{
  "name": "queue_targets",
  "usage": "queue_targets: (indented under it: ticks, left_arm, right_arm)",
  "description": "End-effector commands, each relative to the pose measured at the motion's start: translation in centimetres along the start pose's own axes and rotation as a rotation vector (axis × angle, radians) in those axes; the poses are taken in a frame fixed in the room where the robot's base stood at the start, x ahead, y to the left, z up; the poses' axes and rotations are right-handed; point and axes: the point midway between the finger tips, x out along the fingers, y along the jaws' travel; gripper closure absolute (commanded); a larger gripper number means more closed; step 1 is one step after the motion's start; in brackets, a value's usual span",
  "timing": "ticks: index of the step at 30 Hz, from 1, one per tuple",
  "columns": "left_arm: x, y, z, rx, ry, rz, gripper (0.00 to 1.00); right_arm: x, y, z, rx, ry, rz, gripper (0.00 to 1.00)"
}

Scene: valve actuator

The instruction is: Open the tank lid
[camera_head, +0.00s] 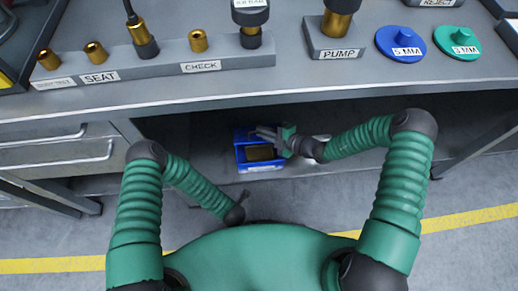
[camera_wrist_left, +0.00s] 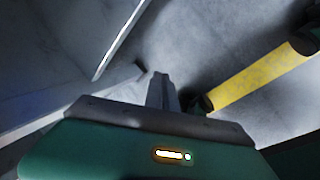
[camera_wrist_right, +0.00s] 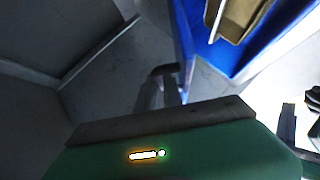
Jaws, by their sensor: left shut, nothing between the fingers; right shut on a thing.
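A blue box-like tank (camera_head: 241,153) stands in the space under the bench, with a dark brownish inside or block (camera_head: 260,153) showing. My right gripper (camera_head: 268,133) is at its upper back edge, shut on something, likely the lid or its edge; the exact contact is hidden. In the right wrist view the tank's blue side (camera_wrist_right: 186,40) lies just beside the fingers (camera_wrist_right: 168,84). A lid cannot be told clearly apart from the tank. My left gripper (camera_head: 240,200) hangs low in front of the bench, shut and empty; its fingers show in the left wrist view (camera_wrist_left: 160,90).
The bench top (camera_head: 290,82) above holds a rack (camera_head: 150,72) with brass fittings, a PUMP block (camera_head: 337,40), a blue disc (camera_head: 400,43) and a green disc (camera_head: 456,43). Drawers (camera_head: 60,150) stand left of the opening. The floor in front is clear.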

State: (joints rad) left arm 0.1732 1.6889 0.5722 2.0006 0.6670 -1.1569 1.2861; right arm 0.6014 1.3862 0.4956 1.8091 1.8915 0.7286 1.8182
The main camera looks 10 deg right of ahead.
Motion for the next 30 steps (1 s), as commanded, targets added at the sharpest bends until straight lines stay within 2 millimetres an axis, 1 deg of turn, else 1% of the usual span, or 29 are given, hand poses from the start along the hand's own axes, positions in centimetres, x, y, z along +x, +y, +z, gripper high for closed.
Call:
queue_targets:
  ticks: [1,2,3,5,6,7,9,12,15,17,20,23,30]
  left_arm:
    - [-1.0,-0.2,2.4,-0.061,-0.069,0.062,1.0]
    - [-1.8,0.1,3.8,-0.121,-0.117,0.104,1.0]
    - [-3.0,0.4,5.8,-0.212,-0.188,0.157,1.0]
    - [-5.1,0.8,8.5,-0.37,-0.306,0.221,1.0]
    - [-6.7,1.1,10.1,-0.481,-0.389,0.252,1.0]
    - [-8.0,1.4,11.2,-0.564,-0.452,0.27,1.0]
    - [-10.7,1.7,13.1,-0.743,-0.587,0.288,1.0]
    - [-13.8,2.1,14.6,-0.937,-0.735,0.286,1.0]
    - [-15.4,2.4,15.2,-1.041,-0.812,0.277,1.0]
    - [-15.6,2.7,15.4,-1.067,-0.83,0.275,1.0]
    - [-14.9,3.4,15.8,-1.078,-0.832,0.278,1.0]
    - [-13.7,4.5,16.7,-1.074,-0.833,0.279,1.0]
    - [-10.1,7.6,19.2,-1.069,-0.833,0.282,1.0]
  right_arm:
    - [0.0,0.0,0.0,0.0,0.0,0.0,1.0]
    - [0.0,0.0,0.0,0.0,0.0,0.0,1.0]
    - [0.0,0.0,0.0,0.0,0.0,0.0,1.0]
    - [0.0,0.0,0.0,0.0,0.0,0.0,1.0]
    - [0.0,0.0,0.0,0.0,0.0,0.0,1.0]
    - [0.0,0.0,0.0,0.0,0.0,0.0,1.0]
    - [0.0,0.0,0.0,0.0,0.0,0.0,1.0]
    - [0.0,0.0,0.0,0.0,-0.001,0.0,1.0]
    - [0.0,0.0,0.0,0.0,-0.001,0.0,1.0]
    - [0.0,0.0,0.0,0.0,-0.001,0.0,1.0]
    - [0.0,0.0,0.0,0.0,-0.001,0.0,1.0]
    - [0.0,0.0,0.0,0.0,-0.001,0.0,1.0]
    - [0.0,0.0,0.1,0.0,-0.001,0.0,1.0]
